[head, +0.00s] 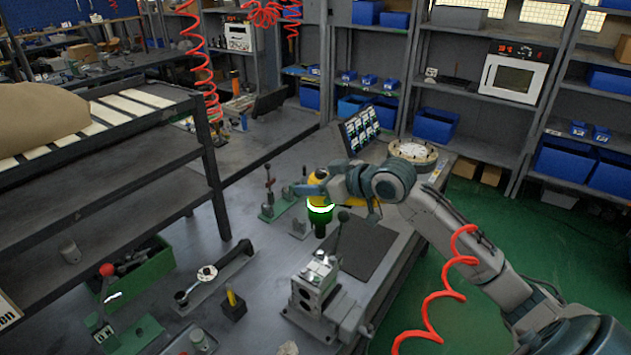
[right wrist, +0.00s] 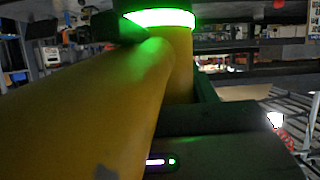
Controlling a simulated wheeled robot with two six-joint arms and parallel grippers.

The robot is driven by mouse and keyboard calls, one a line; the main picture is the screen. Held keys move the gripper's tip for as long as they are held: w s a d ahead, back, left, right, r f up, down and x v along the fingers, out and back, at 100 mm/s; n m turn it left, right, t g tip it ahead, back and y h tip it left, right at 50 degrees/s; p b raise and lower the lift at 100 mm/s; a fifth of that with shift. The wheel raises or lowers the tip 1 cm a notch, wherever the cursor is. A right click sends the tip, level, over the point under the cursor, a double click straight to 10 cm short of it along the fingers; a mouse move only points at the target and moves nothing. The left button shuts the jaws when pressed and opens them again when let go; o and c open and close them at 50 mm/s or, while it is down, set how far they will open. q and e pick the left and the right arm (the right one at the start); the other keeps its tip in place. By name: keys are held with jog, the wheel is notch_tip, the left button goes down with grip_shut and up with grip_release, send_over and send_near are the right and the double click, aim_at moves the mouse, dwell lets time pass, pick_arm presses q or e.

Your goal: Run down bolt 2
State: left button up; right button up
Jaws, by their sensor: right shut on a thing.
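My right gripper (head: 316,188) is shut on a yellow power tool (head: 318,175) with a glowing green-white ring. The tool hangs roughly upright over the bench, its dark lower end pointing down. In the right wrist view the tool's yellow body (right wrist: 100,110) fills the left and middle, with the lit ring at the top. A grey metal valve block (head: 314,283) sits on the bench nearer the camera, right of centre, apart from the tool. Its bolts are too small to tell apart. My left gripper is in neither view.
A dark mat (head: 366,248) lies on the bench behind the block. A green lever fixture (head: 275,205) stands left of the tool. A green bin (head: 135,275), a yellow-topped holder (head: 232,304) and a round fixture (head: 413,152) also occupy the bench. A red coiled hose hangs by my right arm.

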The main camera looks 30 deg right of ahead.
jog(key=shift+f+b, duration=1.35)
jog(key=shift+f, duration=0.95)
jog(key=shift+p, duration=0.45)
jog(key=shift+f+b, duration=0.5)
jog(key=shift+f, duration=0.4)
jog(key=shift+r, duration=0.15)
dwell(0.5)
